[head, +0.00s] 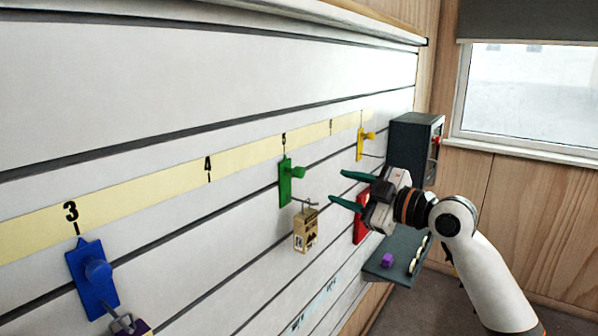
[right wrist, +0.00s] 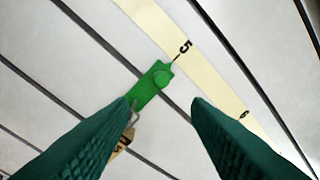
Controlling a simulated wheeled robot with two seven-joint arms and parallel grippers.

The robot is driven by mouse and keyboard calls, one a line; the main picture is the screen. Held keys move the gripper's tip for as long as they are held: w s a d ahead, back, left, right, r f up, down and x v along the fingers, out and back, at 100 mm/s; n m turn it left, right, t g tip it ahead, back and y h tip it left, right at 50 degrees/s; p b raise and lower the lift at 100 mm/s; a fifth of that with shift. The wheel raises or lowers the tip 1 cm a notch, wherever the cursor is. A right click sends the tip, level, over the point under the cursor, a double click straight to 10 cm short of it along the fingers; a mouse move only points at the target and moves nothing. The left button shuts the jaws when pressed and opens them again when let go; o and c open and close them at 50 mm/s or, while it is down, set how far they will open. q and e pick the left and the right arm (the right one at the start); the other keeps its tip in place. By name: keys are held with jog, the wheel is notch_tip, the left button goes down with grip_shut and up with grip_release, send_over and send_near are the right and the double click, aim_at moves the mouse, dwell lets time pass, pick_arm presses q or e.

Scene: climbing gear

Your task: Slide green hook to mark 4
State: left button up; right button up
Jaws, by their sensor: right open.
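The green hook (head: 286,182) is on the slatted wall with its pointed top at mark 5 (head: 284,140). A tan tag-like block (head: 305,230) hangs from its prong. Mark 4 (head: 208,165) is on the yellow strip, to the left of the hook. My right gripper (head: 338,187) is to the right of the green hook, apart from it, with its green fingers spread and empty. In the right wrist view the green hook (right wrist: 152,85) shows ahead between the open fingers, nearer the left finger. My left gripper is not in view.
A blue hook (head: 93,278) sits at mark 3 with a purple item below it. A yellow hook (head: 362,141), a red piece (head: 361,222), a dark box (head: 414,145) and a grey shelf (head: 385,270) are to the right. The strip around mark 4 is clear.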

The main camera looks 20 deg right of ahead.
aim_at(302, 173)
jog(key=p+x, duration=0.1)
jog(key=x, duration=0.2)
jog(key=p+x, duration=0.1)
jog(key=x, duration=0.3)
jog(key=r+p+x, duration=0.1)
jog(key=x, duration=0.3)
jog(key=shift+s+a+p, duration=0.1)
jog(key=shift+a+p, duration=0.2)
jog(key=shift+w+a, duration=0.2)
jog(key=shift+w, duration=0.1)
grip_shut()
